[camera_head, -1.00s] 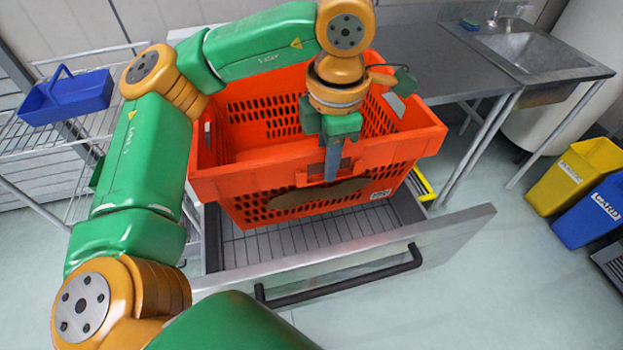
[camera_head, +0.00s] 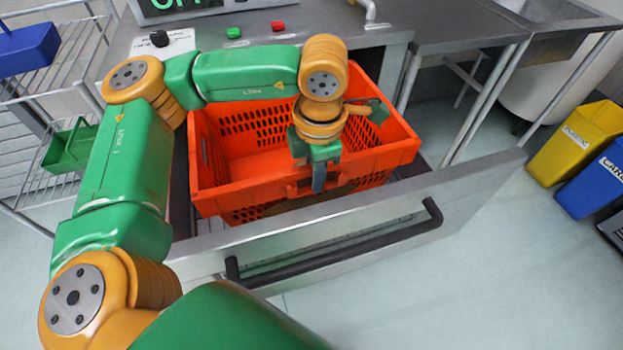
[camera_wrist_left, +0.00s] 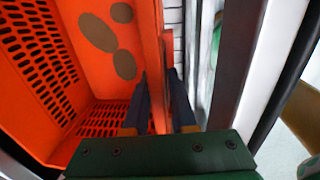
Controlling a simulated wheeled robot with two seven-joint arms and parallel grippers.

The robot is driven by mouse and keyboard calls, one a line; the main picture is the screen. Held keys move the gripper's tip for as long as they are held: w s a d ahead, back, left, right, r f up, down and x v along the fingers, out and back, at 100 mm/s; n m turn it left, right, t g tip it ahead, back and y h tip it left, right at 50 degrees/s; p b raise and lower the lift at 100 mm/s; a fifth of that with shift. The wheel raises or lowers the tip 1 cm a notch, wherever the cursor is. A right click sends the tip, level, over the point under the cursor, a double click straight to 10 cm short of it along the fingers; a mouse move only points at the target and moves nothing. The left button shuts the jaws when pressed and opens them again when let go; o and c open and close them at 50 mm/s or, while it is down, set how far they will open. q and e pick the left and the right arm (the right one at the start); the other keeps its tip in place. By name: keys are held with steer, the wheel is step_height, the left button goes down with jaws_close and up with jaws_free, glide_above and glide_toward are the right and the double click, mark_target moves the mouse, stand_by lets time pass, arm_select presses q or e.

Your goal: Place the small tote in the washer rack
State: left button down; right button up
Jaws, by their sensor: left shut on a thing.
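The small orange tote (camera_head: 255,168) sits low in the pulled-out washer drawer, behind its steel front panel (camera_head: 350,228). Its front wall is partly hidden by that panel. My left gripper (camera_head: 319,178) is shut on the tote's near wall, pointing down. In the left wrist view, the two fingers (camera_wrist_left: 160,105) straddle the orange wall, with the inside of the tote (camera_wrist_left: 95,60) to the left. Most of the rack floor is hidden under the tote. My right gripper is not in view.
The drawer's dark handle (camera_head: 335,250) runs along the front panel. A counter with a sink (camera_head: 555,15) is at the back right. Yellow (camera_head: 580,140) and blue (camera_head: 597,195) bins stand at the right. A wire shelf with a green caddy (camera_head: 70,147) is at the left.

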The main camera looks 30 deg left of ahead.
arm_select(q)
step_height(320, 180, down, 3)
steer(key=shift+f, duration=0.15)
steer(key=c, duration=0.7)
jaws_free()
steer(key=shift+c, duration=0.2)
steer(key=shift+s, duration=0.1)
steer(key=r, duration=0.8)
steer(key=d+r, duration=0.1)
steer(key=r, duration=0.3)
steer(key=shift+s, duration=0.4)
steer(key=shift+d, duration=0.1)
